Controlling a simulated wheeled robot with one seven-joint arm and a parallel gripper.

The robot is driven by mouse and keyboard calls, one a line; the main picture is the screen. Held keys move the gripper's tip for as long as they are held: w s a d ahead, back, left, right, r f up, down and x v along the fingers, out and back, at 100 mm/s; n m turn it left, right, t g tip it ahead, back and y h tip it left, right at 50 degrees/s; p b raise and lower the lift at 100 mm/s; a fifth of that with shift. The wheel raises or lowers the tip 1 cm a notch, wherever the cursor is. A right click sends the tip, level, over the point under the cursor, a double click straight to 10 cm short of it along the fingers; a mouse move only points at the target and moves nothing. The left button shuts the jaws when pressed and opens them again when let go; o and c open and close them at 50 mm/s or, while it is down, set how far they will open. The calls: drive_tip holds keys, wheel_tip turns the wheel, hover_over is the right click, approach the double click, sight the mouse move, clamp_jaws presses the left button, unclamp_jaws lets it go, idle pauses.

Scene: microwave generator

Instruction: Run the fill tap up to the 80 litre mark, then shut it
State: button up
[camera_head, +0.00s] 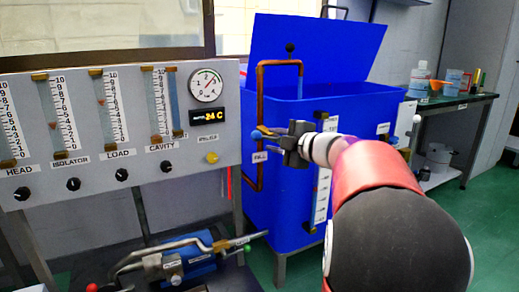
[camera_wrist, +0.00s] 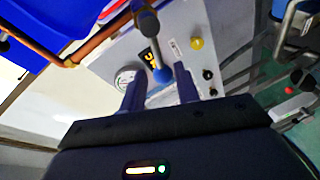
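The blue tank (camera_head: 275,200) stands in the middle of the head view with its lid raised. A copper pipe (camera_head: 260,95) runs up its side and bends over the rim. A pale blue stream (camera_head: 300,87) shows below the pipe's outlet. The fill tap's blue knob (camera_head: 256,134) is above the FILL label (camera_head: 260,157). The blue knob also shows in the wrist view (camera_wrist: 162,75). My gripper (camera_head: 283,138) is beside the tap, its fingers (camera_wrist: 158,82) apart around or just short of the knob. Contact is unclear. The tank's scale (camera_head: 321,195) is partly hidden by my arm; its level is unreadable.
A grey panel (camera_head: 120,130) with several flow tubes, knobs and a dial (camera_head: 206,85) stands left of the tank. A blue pump (camera_head: 185,262) with metal pipes sits low in front. A bench (camera_head: 460,100) with bottles is at the right.

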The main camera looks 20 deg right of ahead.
sight(264, 137)
drive_tip(key=x, duration=0.7)
drive_tip(key=shift+w+b, duration=0.1)
drive_tip(key=shift+b, duration=0.2)
drive_tip(key=shift+c, duration=0.3)
clamp_jaws()
